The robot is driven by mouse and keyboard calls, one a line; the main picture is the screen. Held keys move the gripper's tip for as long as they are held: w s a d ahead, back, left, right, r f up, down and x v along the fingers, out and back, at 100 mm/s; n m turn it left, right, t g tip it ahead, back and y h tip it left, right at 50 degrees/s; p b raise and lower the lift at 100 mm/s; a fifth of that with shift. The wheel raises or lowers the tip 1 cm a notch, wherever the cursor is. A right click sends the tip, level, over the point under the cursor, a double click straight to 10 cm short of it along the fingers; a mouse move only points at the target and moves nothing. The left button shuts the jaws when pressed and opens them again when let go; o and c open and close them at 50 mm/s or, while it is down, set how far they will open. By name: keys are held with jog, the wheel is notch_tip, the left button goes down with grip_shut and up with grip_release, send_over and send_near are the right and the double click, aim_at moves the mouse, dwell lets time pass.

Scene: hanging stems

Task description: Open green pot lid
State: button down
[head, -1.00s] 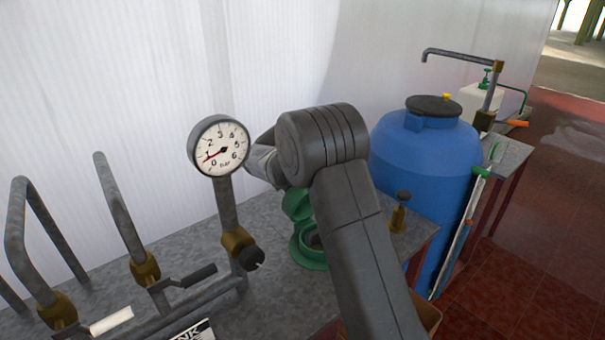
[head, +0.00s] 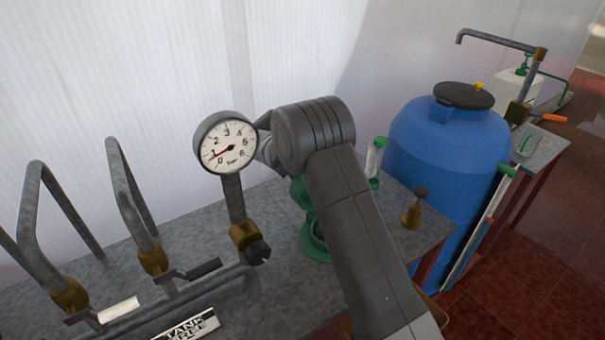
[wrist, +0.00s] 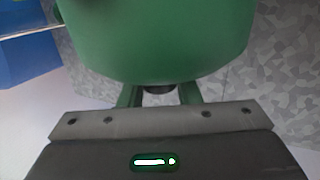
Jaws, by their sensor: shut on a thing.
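The green pot (head: 313,243) stands on the grey bench in the head view, partly hidden behind my arm. Its green lid (head: 299,192) shows above it, tilted up from the pot's rim; my arm covers much of it. In the wrist view a large green surface, seemingly the lid (wrist: 155,45), fills the top. My gripper (wrist: 158,91) is at its near edge, with the fingers shut around a small dark part there, which looks like the lid's handle. The fingertips are hidden in the head view.
A pressure gauge (head: 227,143) on a pipe and bent grey pipes (head: 125,190) stand left of the pot. A brass-based stopper (head: 413,212) and a clear tube with green ends (head: 375,158) are to the right. A blue tank (head: 440,160) stands beyond the bench edge.

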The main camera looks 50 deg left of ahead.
jog(key=c, duration=1.1)
grip_release()
notch_tip(320, 180, up, 10)
jog(key=shift+b, duration=1.15)
